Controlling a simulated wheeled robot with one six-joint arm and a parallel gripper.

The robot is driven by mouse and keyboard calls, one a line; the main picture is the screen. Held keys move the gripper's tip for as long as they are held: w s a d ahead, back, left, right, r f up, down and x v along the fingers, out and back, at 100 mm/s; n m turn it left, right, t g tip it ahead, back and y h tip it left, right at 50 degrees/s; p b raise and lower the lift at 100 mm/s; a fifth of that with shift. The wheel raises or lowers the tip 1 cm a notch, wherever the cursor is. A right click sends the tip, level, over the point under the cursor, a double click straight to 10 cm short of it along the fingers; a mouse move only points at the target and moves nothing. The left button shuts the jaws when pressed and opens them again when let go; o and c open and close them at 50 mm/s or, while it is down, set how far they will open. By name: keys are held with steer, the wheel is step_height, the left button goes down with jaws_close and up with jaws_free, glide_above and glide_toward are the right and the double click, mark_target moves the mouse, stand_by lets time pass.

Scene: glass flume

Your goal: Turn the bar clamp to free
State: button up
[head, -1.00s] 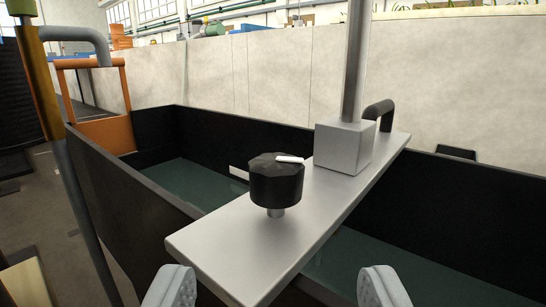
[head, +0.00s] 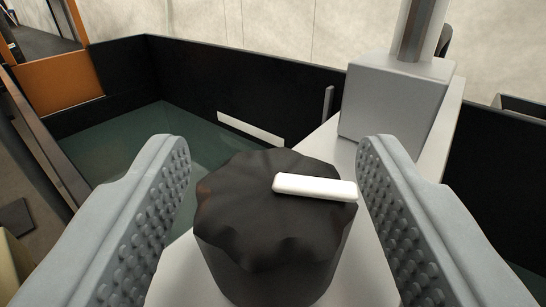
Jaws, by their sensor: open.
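The bar clamp's black lobed knob (head: 270,235) stands upright on the pale metal bar (head: 375,275), low in the middle of the head view. A white pointer mark (head: 315,187) on its top runs from near the centre to the right edge. My gripper (head: 273,150) is open, with one studded grey finger on each side of the knob. The right finger looks very close to the knob; I cannot tell whether it touches. The left finger shows a small gap. The knob's stem is hidden beneath it.
A grey block (head: 395,98) with an upright post (head: 420,28) stands on the bar behind the knob. The bar crosses a black-walled trough (head: 240,70) of dark green water (head: 140,140). A white strip (head: 250,130) lies along the inner far wall. An orange panel (head: 60,80) is at the left.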

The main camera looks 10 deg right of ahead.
steer(key=c, duration=0.9)
steer(key=shift+c, duration=0.2)
steer(key=shift+m+h, duration=0.5)
steer(key=shift+h, duration=0.2)
steer(key=shift+f+m+g+h, duration=0.1)
steer(key=shift+m+g+h, duration=1.35)
steer(key=shift+h, duration=0.85)
steer(key=shift+m+g+h, duration=2.4)
steer(key=shift+m+g, duration=0.05)
steer(key=shift+m+g+h, duration=0.3)
steer(key=shift+g, duration=0.1)
steer(key=o, duration=0.9)
